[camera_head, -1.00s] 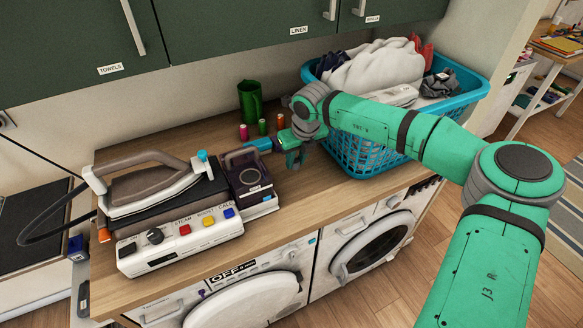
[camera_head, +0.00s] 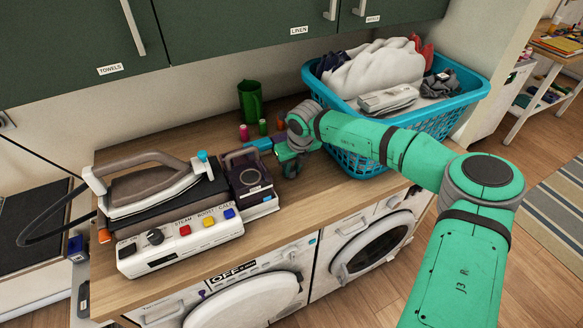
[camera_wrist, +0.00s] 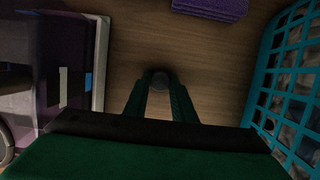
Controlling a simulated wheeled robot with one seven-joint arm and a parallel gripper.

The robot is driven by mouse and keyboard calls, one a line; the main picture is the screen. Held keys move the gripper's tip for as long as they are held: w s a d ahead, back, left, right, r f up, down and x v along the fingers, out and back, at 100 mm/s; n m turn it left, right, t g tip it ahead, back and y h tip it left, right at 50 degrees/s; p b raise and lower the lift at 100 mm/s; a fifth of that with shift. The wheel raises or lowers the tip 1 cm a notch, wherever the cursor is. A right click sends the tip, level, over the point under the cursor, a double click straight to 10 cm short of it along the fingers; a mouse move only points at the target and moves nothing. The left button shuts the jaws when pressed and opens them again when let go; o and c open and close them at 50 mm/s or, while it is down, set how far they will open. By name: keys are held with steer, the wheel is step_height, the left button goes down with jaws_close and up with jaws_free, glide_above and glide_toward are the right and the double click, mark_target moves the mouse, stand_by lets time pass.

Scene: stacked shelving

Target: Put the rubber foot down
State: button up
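The rubber foot (camera_wrist: 159,81) is a small, dark round piece between my fingertips in the wrist view, with wooden worktop behind it. My gripper (camera_wrist: 159,92) has both fingers close against its sides and looks shut on it. In the head view my gripper (camera_head: 292,170) points down low over the wooden worktop (camera_head: 315,190), between the iron station and the laundry basket. The foot is too small to make out there, and I cannot tell whether it touches the worktop.
A steam iron station (camera_head: 180,240) with a dark purple box-like part (camera_head: 249,180) is to the left. A blue laundry basket (camera_head: 360,160) is close on the right. A green jug (camera_head: 250,100) and small spools (camera_head: 263,127) stand behind. A purple stack (camera_wrist: 210,8) lies beyond my fingers.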

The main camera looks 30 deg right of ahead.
steer(key=o, duration=0.4)
steer(key=shift+r, duration=0.15)
steer(key=v, duration=1.2)
